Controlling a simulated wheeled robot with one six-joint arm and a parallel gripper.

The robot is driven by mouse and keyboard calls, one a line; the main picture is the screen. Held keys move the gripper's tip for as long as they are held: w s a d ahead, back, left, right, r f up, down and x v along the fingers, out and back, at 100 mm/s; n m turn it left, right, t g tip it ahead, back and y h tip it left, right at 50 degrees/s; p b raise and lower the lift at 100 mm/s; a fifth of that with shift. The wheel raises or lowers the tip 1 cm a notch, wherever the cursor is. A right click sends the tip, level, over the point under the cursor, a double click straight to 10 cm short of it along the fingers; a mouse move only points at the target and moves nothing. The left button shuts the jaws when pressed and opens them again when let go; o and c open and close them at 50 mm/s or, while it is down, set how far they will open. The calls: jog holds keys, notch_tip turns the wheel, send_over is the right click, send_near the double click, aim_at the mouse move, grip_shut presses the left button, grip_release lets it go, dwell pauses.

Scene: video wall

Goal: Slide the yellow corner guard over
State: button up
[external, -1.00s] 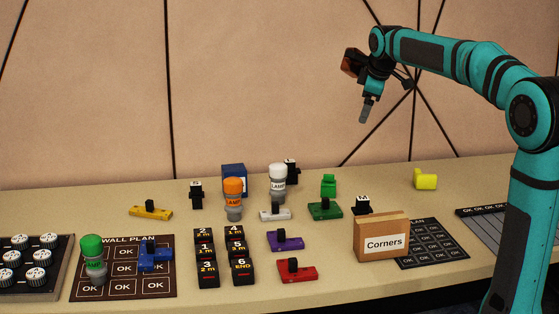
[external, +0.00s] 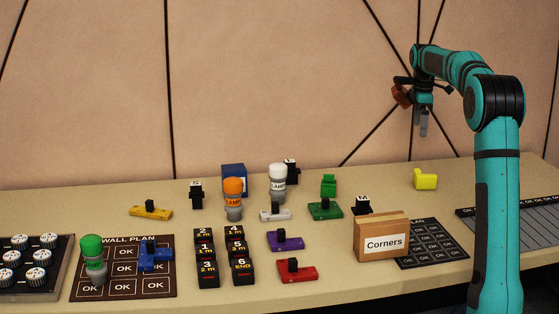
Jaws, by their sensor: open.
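The yellow corner guard (external: 425,179) lies on the bare back right part of the table, to the right of the green block. My gripper (external: 422,132) is in the air above it, pointing down, with clear space between them. The jaws are open and nothing shows between them. A cardboard box labelled "Corners" (external: 382,240) stands nearer the front, left of and below the guard in the picture.
A dark plan board (external: 440,246) lies beside the box, and a grey ruled board (external: 520,232) is at the right. A green block (external: 328,186), a white-topped lamp (external: 278,182) and an orange lamp (external: 233,198) stand to the left. The table (external: 400,202) around the guard is clear.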

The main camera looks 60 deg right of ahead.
aim_at(417, 172)
jog(key=shift+s+d+f, duration=0.15)
jog(key=shift+s+d, duration=0.1)
jog(key=shift+d, duration=0.05)
jog(key=shift+f, duration=0.1)
notch_tip(417, 172, down, 17)
jog(key=shift+f, duration=0.1)
dwell(0.8)
jog(key=shift+w, duration=0.1)
jog(key=c, duration=1.1)
